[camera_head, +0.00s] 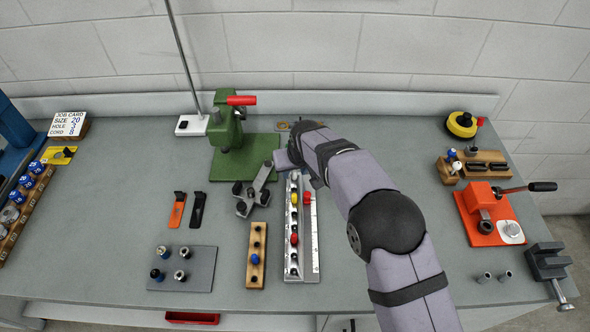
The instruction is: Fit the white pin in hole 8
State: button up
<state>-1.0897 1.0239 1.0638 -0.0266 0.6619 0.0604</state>
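A small white-topped pin (456,166) stands in a wooden block (446,173) at the right, beside a blue-topped one (451,153). A long metal rail (293,262) in the middle holds yellow and red pieces in its row. Its hole numbers are too small to read, so I cannot tell which is hole 8. A wooden strip (257,228) left of the rail has a row of dark holes and a blue pin (255,259). My gripper (284,161) is near the far end of the rail, far left of the white-topped pin. Its fingertips are not clear, partly hidden by my wrist.
A green press (228,125) stands behind left. An orange press (486,228) and a dark vise (547,262) are at the right. A grey plate (182,275) with several fittings lies front left. A job card (70,125) stands far left. Bench between my arm and the orange press is clear.

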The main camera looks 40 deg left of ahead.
jog(key=shift+r, duration=0.1)
jog(key=b+v, duration=0.2)
jog(key=v, duration=0.5)
jog(key=shift+b, duration=0.35)
jog(key=shift+r, duration=0.1)
jog(key=w+d+m+h, duration=0.1)
jog(key=w+d+m, duration=0.15)
jog(key=d, duration=0.65)
jog(key=w+d+m+h, duration=0.1)
jog(key=w+d, duration=0.3)
jog(key=d, duration=0.6)
jog(key=w+d+m+h, duration=0.1)
jog(key=w+d+m, duration=0.15)
jog(key=d, duration=0.65)
jog(key=s+d+m+g, duration=0.15)
jog(key=s+d, duration=0.25)
jog(key=d, duration=1.2)
jog(key=s+d+f+m, duration=0.1)
jog(key=s+d+m, duration=0.1)
jog(key=s+d, duration=0.3)
jog(key=s+d+f+m+h, duration=0.1)
jog(key=s+d+m, duration=0.1)
jog(key=s+d, duration=0.4)
jog(key=shift+s+f+g, duration=0.25)
jog(key=shift+s+g, duration=0.2)
jog(key=shift+s, duration=0.1)
jog(key=shift+m, duration=0.25)
